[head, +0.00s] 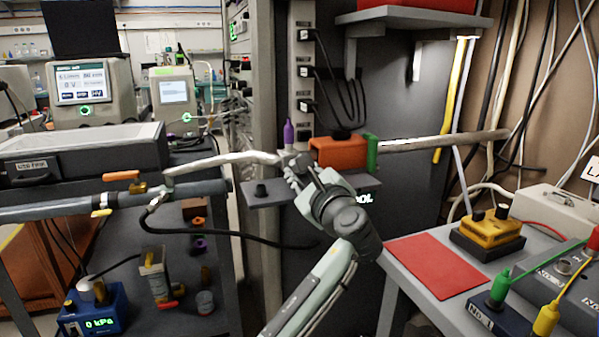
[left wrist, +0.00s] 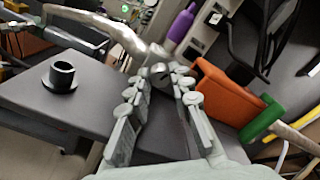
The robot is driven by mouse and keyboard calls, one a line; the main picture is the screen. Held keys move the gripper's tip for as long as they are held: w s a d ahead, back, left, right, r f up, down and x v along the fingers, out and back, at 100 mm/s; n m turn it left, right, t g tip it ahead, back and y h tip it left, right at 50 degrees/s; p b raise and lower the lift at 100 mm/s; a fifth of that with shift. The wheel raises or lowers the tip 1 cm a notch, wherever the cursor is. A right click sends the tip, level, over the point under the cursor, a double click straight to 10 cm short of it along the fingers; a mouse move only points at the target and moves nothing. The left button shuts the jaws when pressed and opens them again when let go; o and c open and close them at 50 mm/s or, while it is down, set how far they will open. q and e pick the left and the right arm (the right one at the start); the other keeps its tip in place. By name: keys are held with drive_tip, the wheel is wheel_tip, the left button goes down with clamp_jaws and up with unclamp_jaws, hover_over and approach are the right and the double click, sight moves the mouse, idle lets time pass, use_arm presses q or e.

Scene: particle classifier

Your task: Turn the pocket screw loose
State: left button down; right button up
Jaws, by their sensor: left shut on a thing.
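My left gripper (head: 296,172) is at the left end of an orange block, where a silvery bent tube (head: 225,160) ends. In the left wrist view its two ribbed fingers (left wrist: 160,74) close on a small grey part at the tube's end, which I take to be the pocket screw; the fingers hide most of it. The orange block (head: 340,152) has a green collar (head: 372,151) on its right end. It stands just right of the fingers in the left wrist view (left wrist: 228,92), apart from them. My right gripper is in neither view.
A grey shelf (head: 300,193) lies under the gripper, with a black flanged ring (head: 261,190) on its left. A purple bottle tip (head: 289,132) stands close behind the fingers. A dark cable (head: 250,237) hangs below. A red mat (head: 434,265) lies on the right table.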

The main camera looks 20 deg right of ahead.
use_arm(q)
drive_tip(key=shift+n, duration=1)
drive_tip(key=c, duration=1.3)
unclamp_jaws()
drive_tip(key=shift+c, duration=0.2)
drive_tip(key=shift+f, duration=0.1)
